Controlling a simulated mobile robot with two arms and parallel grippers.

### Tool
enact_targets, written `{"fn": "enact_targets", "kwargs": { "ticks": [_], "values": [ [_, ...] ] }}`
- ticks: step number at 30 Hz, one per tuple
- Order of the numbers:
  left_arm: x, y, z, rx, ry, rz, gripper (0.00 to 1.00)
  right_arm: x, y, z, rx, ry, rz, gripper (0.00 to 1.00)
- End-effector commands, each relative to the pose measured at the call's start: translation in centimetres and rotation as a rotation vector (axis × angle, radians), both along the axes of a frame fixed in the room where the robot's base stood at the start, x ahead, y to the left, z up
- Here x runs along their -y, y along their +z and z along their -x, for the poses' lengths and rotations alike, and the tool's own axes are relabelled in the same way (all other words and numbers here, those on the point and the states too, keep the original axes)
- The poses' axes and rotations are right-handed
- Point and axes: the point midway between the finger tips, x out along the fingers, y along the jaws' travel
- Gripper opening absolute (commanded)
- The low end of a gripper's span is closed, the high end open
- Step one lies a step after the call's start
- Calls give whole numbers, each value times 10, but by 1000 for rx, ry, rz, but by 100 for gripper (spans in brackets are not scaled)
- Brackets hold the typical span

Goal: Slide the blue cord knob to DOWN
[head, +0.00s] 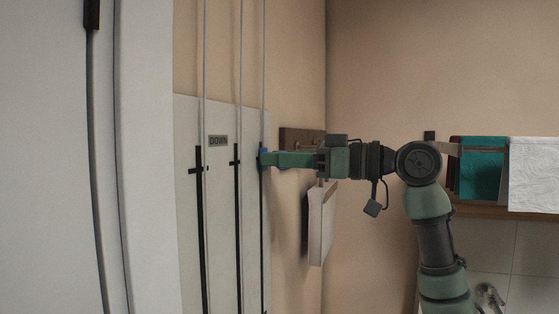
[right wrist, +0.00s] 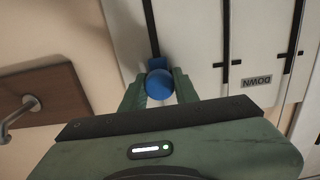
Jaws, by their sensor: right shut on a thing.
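The blue cord knob (right wrist: 159,84) sits between the two green fingers of my right gripper (right wrist: 160,92) in the right wrist view. The fingers are shut on it. In the head view my right gripper (head: 264,159) reaches left to the rightmost cord, and only a sliver of blue shows at its fingertips. The knob is on the rightmost of several vertical black tracks on a pale panel (head: 221,240). My left gripper is not in view.
A wooden hook board (head: 298,138) is on the wall just behind my right gripper, with a pale hanging item (head: 320,225) below. Teal (head: 481,165) and white towels (head: 532,175) hang at the right. A white door-like panel (head: 45,160) fills the left.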

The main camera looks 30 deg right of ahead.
Motion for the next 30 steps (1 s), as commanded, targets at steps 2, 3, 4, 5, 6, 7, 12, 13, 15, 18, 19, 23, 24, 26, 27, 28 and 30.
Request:
{"fn": "enact_targets", "kwargs": {
  "ticks": [2,3,4,5,6,7,12,13,15,18,19,23,24,26,27,28,30],
  "values": [
    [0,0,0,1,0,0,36,-1,-3,-1,-8,2,4,41],
    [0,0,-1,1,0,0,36,-1,-3,-1,-8,2,4,52],
    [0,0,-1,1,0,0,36,-1,-3,-1,-8,2,3,52],
    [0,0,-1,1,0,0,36,-1,-3,-1,-7,2,4,52],
    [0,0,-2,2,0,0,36,-1,-3,-1,-6,2,4,52],
    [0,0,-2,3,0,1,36,-1,-2,-1,-6,2,4,52],
    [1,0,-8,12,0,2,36,0,-2,0,-4,2,3,52],
    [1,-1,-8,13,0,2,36,0,-2,1,-4,1,3,52],
    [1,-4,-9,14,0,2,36,4,-3,4,-3,0,3,52],
    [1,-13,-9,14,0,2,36,12,-5,15,-1,-1,3,52],
    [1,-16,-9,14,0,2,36,16,-6,19,-1,-2,3,52],
    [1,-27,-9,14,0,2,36,30,-6,38,-3,-1,3,52],
    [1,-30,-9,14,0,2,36,34,-6,43,-4,-1,3,52],
    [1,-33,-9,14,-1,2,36,39,-5,49,-5,-1,2,52],
    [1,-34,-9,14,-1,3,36,42,-5,53,-5,0,2,52],
    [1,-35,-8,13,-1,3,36,43,-4,55,-5,1,4,52],
    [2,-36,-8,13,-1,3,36,46,-4,58,-5,1,4,52]
  ]
}}
